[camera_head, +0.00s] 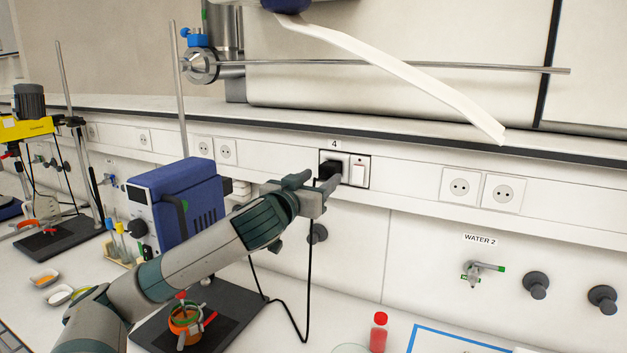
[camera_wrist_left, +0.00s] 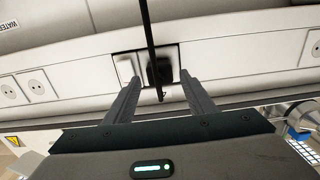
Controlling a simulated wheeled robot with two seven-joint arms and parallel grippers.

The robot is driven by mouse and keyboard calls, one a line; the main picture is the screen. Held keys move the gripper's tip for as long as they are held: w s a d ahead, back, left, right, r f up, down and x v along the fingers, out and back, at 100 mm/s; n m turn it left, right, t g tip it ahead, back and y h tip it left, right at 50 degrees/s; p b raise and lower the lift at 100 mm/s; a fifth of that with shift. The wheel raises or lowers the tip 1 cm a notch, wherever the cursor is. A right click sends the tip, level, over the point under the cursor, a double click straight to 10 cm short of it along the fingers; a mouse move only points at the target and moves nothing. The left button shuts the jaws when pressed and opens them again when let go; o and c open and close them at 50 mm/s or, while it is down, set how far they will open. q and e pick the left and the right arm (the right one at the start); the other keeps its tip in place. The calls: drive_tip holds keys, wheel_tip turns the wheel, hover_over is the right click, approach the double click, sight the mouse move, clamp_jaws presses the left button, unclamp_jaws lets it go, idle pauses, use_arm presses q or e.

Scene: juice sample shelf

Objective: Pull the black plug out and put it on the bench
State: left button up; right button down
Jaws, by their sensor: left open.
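The black plug (camera_head: 329,169) sits in the wall socket under the label 4, beside a white rocker switch (camera_head: 358,172). My left gripper (camera_head: 321,178) is open just in front of the plug. In the left wrist view the plug (camera_wrist_left: 158,72) shows between and beyond the two spread fingers, with no finger clearly touching it. The fingers partly hide the plug in the head view. Its black cable (camera_head: 309,262) hangs from behind the gripper down to the bench (camera_head: 260,338). My right gripper is not in view.
A blue device (camera_head: 178,205) stands left of the socket, partly behind my left arm. A dark stand base with an orange-brown vessel (camera_head: 186,322) is below the arm. A red-capped bottle (camera_head: 378,333) stands at front right. Taps (camera_head: 473,270) project from the right wall.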

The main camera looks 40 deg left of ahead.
sight(326, 173)
use_arm(q)
drive_tip(key=p+x, duration=0.1)
drive_tip(key=x, duration=0.2)
drive_tip(key=shift+w+r, duration=0.1)
drive_tip(key=shift+r, duration=0.05)
drive_tip(key=shift+p+x, duration=0.45)
drive_tip(key=shift+x, duration=0.6)
drive_tip(key=shift+c, duration=0.3)
drive_tip(key=c, duration=1.1)
